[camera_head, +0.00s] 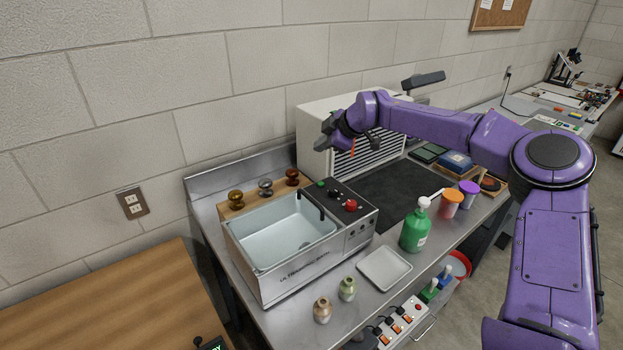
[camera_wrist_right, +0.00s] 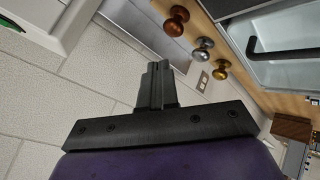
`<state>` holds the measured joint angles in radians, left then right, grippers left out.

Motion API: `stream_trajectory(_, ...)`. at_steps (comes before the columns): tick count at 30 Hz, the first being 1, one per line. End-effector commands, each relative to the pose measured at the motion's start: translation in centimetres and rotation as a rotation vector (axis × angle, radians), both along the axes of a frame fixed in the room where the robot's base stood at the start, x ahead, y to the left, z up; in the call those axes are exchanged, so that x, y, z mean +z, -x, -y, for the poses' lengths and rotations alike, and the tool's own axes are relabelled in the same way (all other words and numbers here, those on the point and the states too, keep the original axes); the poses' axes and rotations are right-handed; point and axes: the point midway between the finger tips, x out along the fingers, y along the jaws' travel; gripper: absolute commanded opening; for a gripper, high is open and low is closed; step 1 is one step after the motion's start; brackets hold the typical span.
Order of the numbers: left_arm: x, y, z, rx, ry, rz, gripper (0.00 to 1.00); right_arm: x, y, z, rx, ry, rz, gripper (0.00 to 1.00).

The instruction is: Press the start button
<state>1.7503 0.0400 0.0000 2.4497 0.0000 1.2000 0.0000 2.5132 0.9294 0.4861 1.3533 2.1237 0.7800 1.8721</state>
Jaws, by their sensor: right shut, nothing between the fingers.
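The ultrasonic bath (camera_head: 290,279) is a grey box with an open basin on the steel bench. Its dark top panel holds a green button (camera_head: 321,184), a black knob (camera_head: 335,193) and a red button (camera_head: 351,204). I cannot read any start label. My right gripper (camera_head: 322,143) is above and behind the panel, apart from it. In the right wrist view its fingers (camera_wrist_right: 157,85) are together and empty. The bath's basin (camera_wrist_right: 291,72) shows at upper right there; the buttons are out of that view. My left gripper is not in view.
Several metal knobs stand on a wooden strip (camera_head: 236,211) behind the bath. A white louvred cabinet (camera_head: 313,125) stands close behind my right gripper. A green bottle (camera_head: 415,228), white tray (camera_head: 384,268) and two small vases (camera_head: 347,289) are near the bench's front.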

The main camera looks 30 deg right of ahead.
Motion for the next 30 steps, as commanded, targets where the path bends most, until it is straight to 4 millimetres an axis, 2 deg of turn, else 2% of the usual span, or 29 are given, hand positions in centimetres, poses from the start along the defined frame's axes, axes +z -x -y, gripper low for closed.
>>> stream_trajectory(5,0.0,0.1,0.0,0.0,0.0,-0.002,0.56,-0.2,-0.5,0.0,0.002,0.002,-0.004,0.0)
stream_trajectory(11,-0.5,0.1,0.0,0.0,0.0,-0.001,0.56,-1.5,-0.9,-0.2,0.005,0.004,-0.011,0.0)
stream_trajectory(23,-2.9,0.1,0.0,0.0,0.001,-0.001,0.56,-6.9,-0.9,-0.3,0.005,0.004,-0.012,0.0)
stream_trajectory(25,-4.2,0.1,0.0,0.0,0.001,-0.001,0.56,-8.4,-0.9,-0.3,0.005,0.004,-0.009,0.0)
stream_trajectory(30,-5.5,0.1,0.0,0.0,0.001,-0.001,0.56,-9.6,-0.9,-0.3,0.006,0.004,-0.009,0.0)
